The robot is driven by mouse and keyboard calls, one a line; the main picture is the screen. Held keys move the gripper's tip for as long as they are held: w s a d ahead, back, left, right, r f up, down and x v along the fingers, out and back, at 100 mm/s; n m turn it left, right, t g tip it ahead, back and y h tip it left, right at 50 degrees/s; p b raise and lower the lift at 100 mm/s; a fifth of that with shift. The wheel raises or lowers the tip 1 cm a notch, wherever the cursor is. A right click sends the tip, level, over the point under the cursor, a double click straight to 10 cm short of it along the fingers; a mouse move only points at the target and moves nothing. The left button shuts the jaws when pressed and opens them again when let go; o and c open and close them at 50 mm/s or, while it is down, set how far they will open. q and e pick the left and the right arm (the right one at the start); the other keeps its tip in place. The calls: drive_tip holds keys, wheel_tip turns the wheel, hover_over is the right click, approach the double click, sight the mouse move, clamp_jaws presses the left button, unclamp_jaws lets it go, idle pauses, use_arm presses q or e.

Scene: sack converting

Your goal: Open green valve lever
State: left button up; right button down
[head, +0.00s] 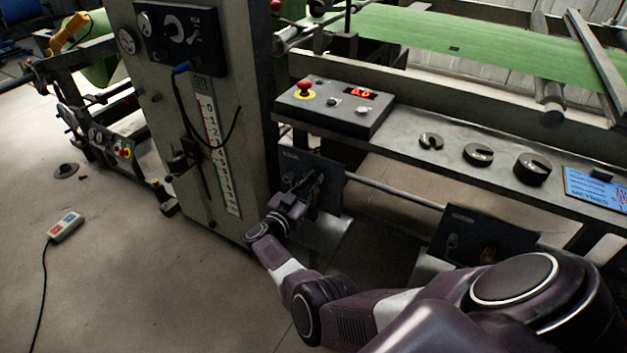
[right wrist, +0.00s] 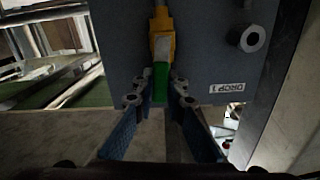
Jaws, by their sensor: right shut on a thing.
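The green valve lever (right wrist: 160,82) shows in the right wrist view, below a yellow fitting (right wrist: 162,38) on a dark panel marked DROP 1 (right wrist: 205,60). My right gripper (right wrist: 160,92) is shut on the lever, with a fingertip on each side of it. In the head view, my right gripper (head: 309,188) is at the dark panel (head: 325,168) under the bench, and it hides the lever there. My left gripper is out of view.
A second dark panel (head: 485,235) hangs farther right. A control box (head: 335,105) with a red button and several slotted weights (head: 478,154) stand on the bench above. A grey column (head: 235,130) rises left of my gripper. A corded pendant (head: 65,227) lies on the floor.

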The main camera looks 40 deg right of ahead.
drive_tip(key=c, duration=2)
unclamp_jaws()
drive_tip(key=shift+a+f, duration=0.1)
drive_tip(key=shift+o, duration=0.3)
